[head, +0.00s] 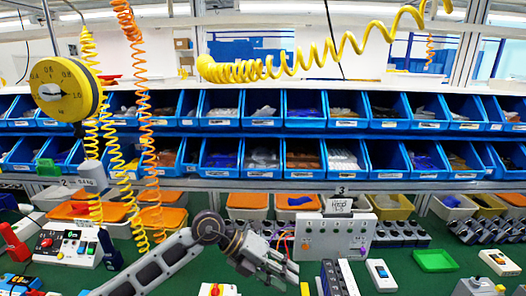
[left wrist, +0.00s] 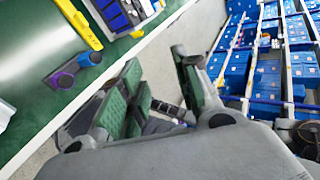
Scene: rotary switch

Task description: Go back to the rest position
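My left gripper (head: 284,268) is over the green worktop in the head view, its arm coming in from the lower left. In the left wrist view its two fingers (left wrist: 160,95), with green pads, stand apart with nothing between them, so it is open. Grey floor shows past the gap. A small white box with a red and yellow knob (head: 217,290) is at the bottom edge of the head view, left of the gripper and partly cut off. My right gripper does not show.
A white panel box (head: 336,238) stands just behind and right of the gripper. Blue bins (head: 220,155) fill two shelf rows at the back. Yellow coiled cords (head: 112,150) hang at left, near a yellow dial (head: 66,90). A green tray (head: 435,260) lies at right.

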